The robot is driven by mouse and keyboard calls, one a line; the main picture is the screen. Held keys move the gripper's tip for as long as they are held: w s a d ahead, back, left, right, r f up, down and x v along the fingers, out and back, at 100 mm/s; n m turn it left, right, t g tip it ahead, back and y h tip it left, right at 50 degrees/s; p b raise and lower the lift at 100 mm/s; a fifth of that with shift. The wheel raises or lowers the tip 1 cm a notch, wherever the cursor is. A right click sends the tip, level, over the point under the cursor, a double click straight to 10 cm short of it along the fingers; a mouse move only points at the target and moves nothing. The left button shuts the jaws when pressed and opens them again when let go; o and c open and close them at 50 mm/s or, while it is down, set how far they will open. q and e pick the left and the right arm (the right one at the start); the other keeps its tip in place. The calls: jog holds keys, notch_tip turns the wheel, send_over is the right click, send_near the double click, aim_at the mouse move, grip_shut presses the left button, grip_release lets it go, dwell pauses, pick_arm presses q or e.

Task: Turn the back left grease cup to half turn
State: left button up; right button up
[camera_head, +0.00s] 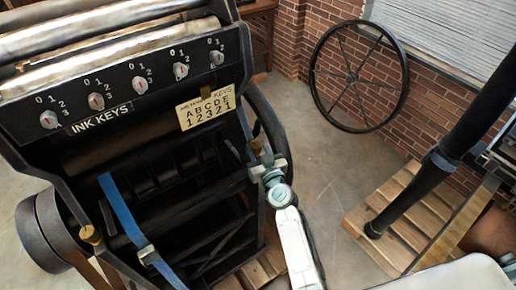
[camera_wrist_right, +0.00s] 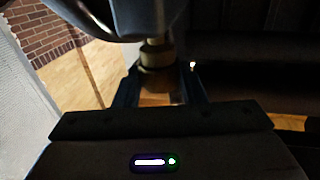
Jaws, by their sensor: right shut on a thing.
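My right gripper (camera_head: 268,165) is at the right side of the dark press, low beside its frame. In the right wrist view its two dark fingers (camera_wrist_right: 160,78) are shut on a brass grease cup (camera_wrist_right: 156,56), one on each side. The cup sits under a rounded dark metal part. In the head view this cup is mostly hidden by the gripper, and its turn mark cannot be made out. Another brass cup (camera_head: 91,234) shows on the near left side of the press. My left gripper is out of view.
The press carries a row of ink key knobs (camera_head: 96,101) and a code plate (camera_head: 206,106). A large handwheel (camera_head: 358,76) stands by the brick wall. A wooden pallet (camera_head: 398,238) with a black column is at right. Concrete floor (camera_head: 330,180) lies open between.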

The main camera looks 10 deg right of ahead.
jog(key=o, duration=1)
jog(key=shift+s, duration=0.15)
jog(key=shift+s+d+b, duration=0.3)
jog(key=shift+s+b, duration=0.35)
jog(key=shift+s, duration=1.1)
jog(key=shift+s+d+b, duration=0.25)
jog(key=shift+s+b, duration=0.4)
jog(key=shift+s, duration=1.05)
jog(key=shift+s+d+b, duration=0.3)
jog(key=shift+s+b, duration=0.35)
jog(key=shift+s, duration=1.1)
jog(key=shift+c, duration=0.2)
